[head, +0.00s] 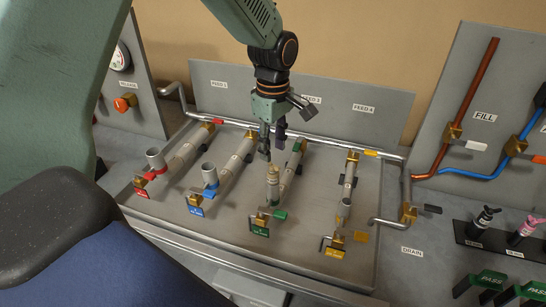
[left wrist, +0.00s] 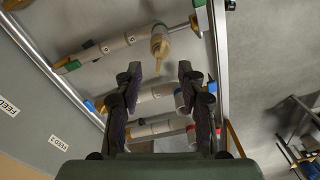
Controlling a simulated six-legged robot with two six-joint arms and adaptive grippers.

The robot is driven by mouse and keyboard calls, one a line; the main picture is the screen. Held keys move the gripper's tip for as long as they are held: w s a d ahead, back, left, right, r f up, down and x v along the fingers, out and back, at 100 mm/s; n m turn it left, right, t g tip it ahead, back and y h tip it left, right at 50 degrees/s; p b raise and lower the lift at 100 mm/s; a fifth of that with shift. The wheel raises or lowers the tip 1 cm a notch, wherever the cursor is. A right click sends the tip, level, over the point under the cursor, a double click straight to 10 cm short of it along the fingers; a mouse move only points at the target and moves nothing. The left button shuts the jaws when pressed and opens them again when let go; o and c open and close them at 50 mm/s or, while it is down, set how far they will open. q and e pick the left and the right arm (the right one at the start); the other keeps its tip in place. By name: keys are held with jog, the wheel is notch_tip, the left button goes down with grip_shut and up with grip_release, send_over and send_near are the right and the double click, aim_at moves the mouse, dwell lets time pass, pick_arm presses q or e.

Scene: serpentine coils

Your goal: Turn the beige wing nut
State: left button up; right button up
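The beige wing nut (head: 271,170) sits on top of the upright housing on the green-tagged pipe line, third from the left in the head view. In the left wrist view the beige wing nut (left wrist: 160,48) shows on the end of its round housing, beyond the fingertips and roughly centred between them. My left gripper (head: 272,146) hangs pointing down just above the wing nut. Its fingers are apart with nothing between them, as the left wrist view (left wrist: 160,75) shows. I cannot tell the exact gap to the nut. My right gripper is not in view.
Neighbouring pipe lines carry red (head: 154,173), blue (head: 210,188) and yellow (head: 333,241) tags. A silver pipe (head: 330,143) runs behind them before the FEED panel (head: 375,97).

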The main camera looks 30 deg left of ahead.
aim_at(273, 162)
pick_arm(q)
notch_tip(273, 162, up, 7)
dwell(0.3)
jog(key=shift+r, duration=0.1)
